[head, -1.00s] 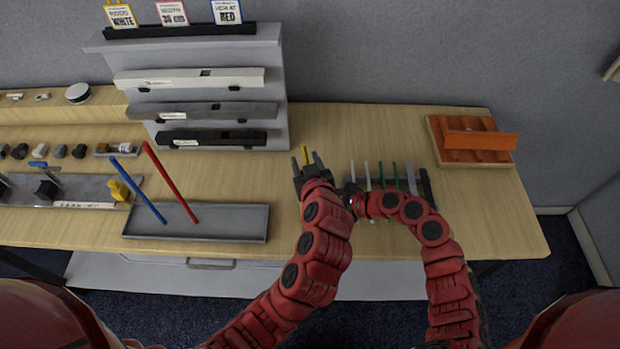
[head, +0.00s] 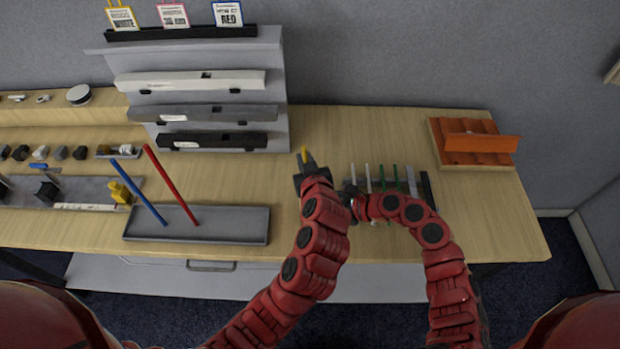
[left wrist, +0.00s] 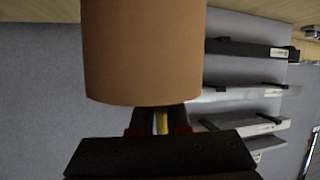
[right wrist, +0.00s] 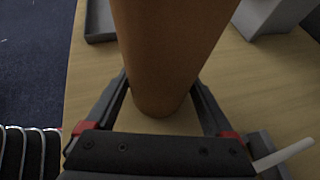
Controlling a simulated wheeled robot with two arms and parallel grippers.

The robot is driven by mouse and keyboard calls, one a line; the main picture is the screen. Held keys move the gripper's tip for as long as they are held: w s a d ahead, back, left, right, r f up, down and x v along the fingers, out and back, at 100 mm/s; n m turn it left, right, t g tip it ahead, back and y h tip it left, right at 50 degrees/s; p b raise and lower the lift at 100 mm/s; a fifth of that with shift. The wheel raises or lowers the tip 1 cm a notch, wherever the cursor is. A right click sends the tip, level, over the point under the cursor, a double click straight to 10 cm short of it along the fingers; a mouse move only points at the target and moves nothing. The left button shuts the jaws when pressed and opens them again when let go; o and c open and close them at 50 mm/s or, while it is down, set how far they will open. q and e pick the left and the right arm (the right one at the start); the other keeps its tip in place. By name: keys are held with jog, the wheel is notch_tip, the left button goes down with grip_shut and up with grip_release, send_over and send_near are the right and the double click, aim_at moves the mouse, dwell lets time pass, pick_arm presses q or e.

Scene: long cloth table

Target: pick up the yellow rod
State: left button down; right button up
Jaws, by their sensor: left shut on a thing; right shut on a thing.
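The yellow rod (head: 305,153) stands at the middle of the table in the head view, its top showing above my left gripper (head: 307,170). The left fingers are closed together around it. In the left wrist view a thin strip of the yellow rod (left wrist: 162,123) shows between the fingers, below a broad brown cylindrical shape that covers much of the view. My right gripper (head: 350,194) is low beside the left one, at the left end of a row of rods. In the right wrist view its fingers stand around the end of a brown cylindrical thing (right wrist: 170,50); I cannot tell what it is.
Several white, green and grey rods (head: 394,178) stand right of my right gripper. A grey tray (head: 245,225) at left holds a leaning red rod (head: 172,187) and blue rod (head: 138,190). A grey shelf stand (head: 275,65) is behind. An orange holder (head: 480,145) is far right.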

pick_arm(q)
notch_tip(320, 180, up, 18)
dwell(0.5)
pick_arm(e)
jog(key=o, duration=0.7)
jog(key=v, duration=1.1)
jog(key=shift+d, duration=0.2)
jog(key=shift+s+d+r, duration=0.15)
jog(key=shift+s+d, duration=0.05)
jog(key=shift+d, duration=0.05)
